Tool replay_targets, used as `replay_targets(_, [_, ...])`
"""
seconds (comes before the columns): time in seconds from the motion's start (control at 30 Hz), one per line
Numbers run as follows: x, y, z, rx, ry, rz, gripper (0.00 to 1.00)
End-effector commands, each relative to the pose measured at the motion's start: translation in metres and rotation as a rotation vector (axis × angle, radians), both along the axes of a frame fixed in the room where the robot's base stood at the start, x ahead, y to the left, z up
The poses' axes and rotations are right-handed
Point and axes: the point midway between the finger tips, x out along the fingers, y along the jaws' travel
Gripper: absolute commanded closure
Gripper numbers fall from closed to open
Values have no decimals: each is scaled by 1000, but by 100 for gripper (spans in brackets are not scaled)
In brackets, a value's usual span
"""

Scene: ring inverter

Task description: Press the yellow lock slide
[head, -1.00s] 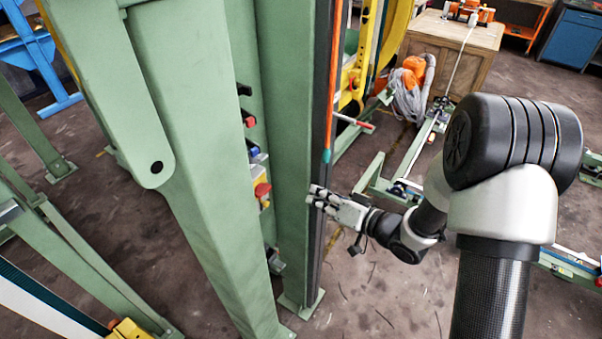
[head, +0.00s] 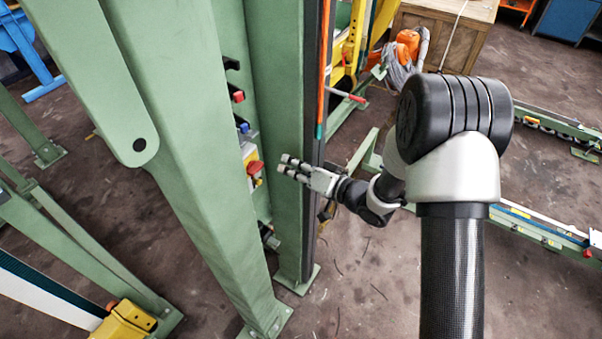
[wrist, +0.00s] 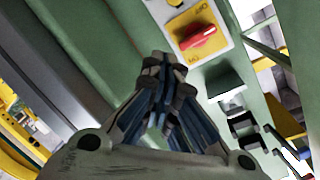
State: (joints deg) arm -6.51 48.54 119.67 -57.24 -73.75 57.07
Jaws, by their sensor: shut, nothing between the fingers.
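A red rotary switch handle (wrist: 198,38) sits on a yellow plate (wrist: 222,46) on a green panel. In the head view the red handle (head: 255,167) shows on the inner side of the green column. A small yellow part shows beside the handle in the head view (head: 258,182) and a small yellow-orange spot shows above it in the wrist view (wrist: 175,3); I cannot tell whether either is the lock slide. My gripper (head: 287,164) is shut and empty, just right of the switch. Its fingertips (wrist: 164,66) appear apart from the plate.
Black, red and blue controls line the recess above the switch, including a red button (head: 238,96) and a blue one (head: 243,127). Green columns stand close on both sides. A red-tipped bar (head: 347,96) sticks out behind. Open floor (head: 360,290) lies at the front right.

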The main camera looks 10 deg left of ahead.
Motion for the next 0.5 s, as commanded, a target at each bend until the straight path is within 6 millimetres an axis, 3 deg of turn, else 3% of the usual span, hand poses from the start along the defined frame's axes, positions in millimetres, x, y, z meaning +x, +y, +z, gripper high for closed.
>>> replay_targets(0.17, [17, 34, -8, 0, -2, 2, 100])
replay_targets(0.3, [4, 42, -25, 0, 5, 0, 100])
replay_targets(0.5, [-4, 49, -33, 0, 1, -1, 100])
